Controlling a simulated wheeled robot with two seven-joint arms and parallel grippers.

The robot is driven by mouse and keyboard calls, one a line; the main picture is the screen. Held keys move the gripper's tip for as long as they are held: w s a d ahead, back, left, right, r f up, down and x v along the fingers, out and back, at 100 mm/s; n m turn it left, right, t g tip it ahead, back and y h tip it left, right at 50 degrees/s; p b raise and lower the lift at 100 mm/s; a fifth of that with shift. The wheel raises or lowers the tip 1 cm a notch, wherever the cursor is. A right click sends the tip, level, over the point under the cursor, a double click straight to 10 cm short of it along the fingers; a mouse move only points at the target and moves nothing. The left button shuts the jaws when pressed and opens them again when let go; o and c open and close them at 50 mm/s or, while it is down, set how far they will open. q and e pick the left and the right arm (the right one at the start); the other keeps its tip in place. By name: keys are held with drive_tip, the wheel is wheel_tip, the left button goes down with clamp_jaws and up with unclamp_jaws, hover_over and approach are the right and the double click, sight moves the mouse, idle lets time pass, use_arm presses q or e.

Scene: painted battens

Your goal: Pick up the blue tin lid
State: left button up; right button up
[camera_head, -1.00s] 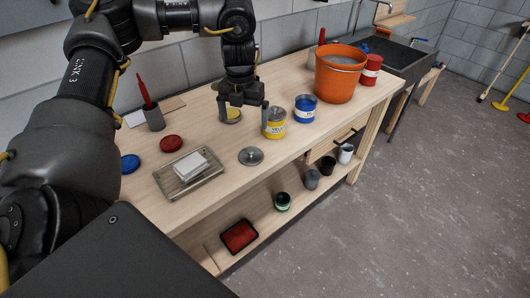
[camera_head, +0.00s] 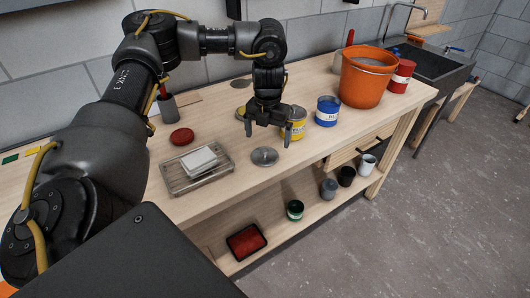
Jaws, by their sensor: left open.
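The blue tin lid does not show now; my left arm covers the left part of the bench where it lay in the earlier frame. My left gripper (camera_head: 267,133) is open and empty, pointing down over the bench. It is in front of the yellow tin's (camera_head: 298,128) left side, with a grey lid (camera_head: 265,156) just below it in the picture. A blue tin (camera_head: 327,113) stands to the gripper's right. A red lid (camera_head: 182,137) lies to its left. My right gripper is not in view.
A wire rack (camera_head: 182,183) with a white block (camera_head: 199,160) sits near the bench front. A dark pot (camera_head: 168,107) with a red-handled tool stands behind. An orange bucket (camera_head: 362,80) and red tin (camera_head: 399,78) are right. Cups and a red tray (camera_head: 245,241) are on the lower shelf.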

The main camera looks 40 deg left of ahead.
sight(265, 150)
use_arm(q)
drive_tip(key=shift+s+a+f+p, duration=0.1)
drive_tip(key=shift+s+f+p, duration=0.1)
drive_tip(key=shift+f, duration=1.3)
drive_tip(key=shift+s+a+f+p, duration=0.1)
drive_tip(key=shift+s+f+p, duration=0.1)
drive_tip(key=shift+f, duration=1.3)
drive_tip(key=c, duration=1)
